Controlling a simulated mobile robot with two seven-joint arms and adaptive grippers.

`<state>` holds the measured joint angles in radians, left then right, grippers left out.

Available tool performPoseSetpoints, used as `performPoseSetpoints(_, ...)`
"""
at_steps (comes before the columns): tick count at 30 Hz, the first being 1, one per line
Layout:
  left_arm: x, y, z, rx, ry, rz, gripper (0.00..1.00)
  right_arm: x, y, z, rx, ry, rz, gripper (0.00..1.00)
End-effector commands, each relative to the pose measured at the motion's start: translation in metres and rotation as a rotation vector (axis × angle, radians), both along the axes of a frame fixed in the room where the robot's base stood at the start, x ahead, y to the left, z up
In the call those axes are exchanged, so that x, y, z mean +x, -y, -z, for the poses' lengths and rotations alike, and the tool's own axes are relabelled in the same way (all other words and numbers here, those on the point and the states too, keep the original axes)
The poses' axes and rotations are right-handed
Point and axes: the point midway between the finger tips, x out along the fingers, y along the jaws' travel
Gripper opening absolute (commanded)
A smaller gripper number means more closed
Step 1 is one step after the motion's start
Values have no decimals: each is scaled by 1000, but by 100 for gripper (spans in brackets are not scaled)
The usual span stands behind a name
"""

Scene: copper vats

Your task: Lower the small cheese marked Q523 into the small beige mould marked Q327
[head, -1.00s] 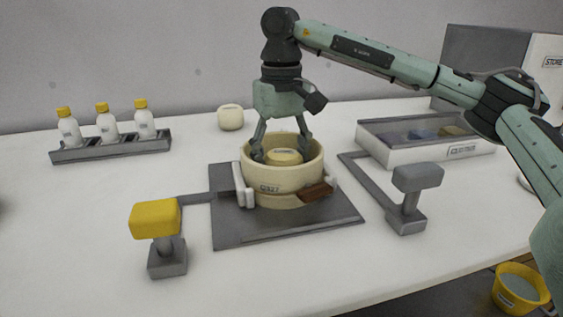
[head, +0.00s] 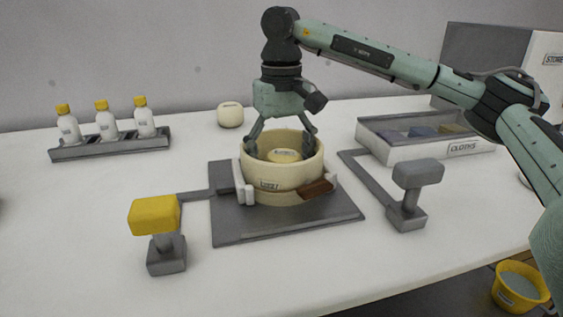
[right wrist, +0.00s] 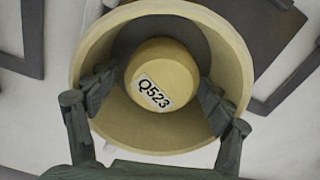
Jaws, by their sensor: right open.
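The small cheese (head: 284,155) lies inside the small beige mould (head: 283,186) in the head view. In the right wrist view, the cheese (right wrist: 162,78) shows its Q523 label, and the mould (right wrist: 235,50) surrounds it with a gap all round. The mould's own label is too blurred to read now. My right gripper (head: 281,150) is directly above the mould, pointing down. Its fingers are spread wide at the mouth of the mould, apart from the cheese. In the right wrist view the fingers (right wrist: 158,97) stand on either side of the cheese.
The mould stands on a dark grey plate (head: 240,225) with a yellow-topped post (head: 155,216) to its left and a grey-topped post (head: 417,174) to its right. Several bottles (head: 105,122), a pale round cheese (head: 230,115) and a cloths tray (head: 410,150) stand behind.

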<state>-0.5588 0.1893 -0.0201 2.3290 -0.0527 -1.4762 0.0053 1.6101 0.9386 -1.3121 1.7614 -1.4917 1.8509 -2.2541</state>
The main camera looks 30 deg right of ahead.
Motion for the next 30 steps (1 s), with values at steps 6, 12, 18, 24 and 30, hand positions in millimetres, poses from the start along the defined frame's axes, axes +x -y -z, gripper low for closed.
performPoseSetpoints(6,0,0,0,0,0,0,60,1,-1,-14,2,3,0,86)
performPoseSetpoints(12,0,0,0,0,0,0,60,1,-1,-57,3,4,-1,86)
performPoseSetpoints(18,0,0,0,0,0,0,60,0,0,-96,0,6,1,86)
performPoseSetpoints(24,0,0,0,0,0,0,60,0,0,-116,0,3,0,86)
performPoseSetpoints(30,0,0,0,0,0,0,60,0,0,-121,0,0,0,86)
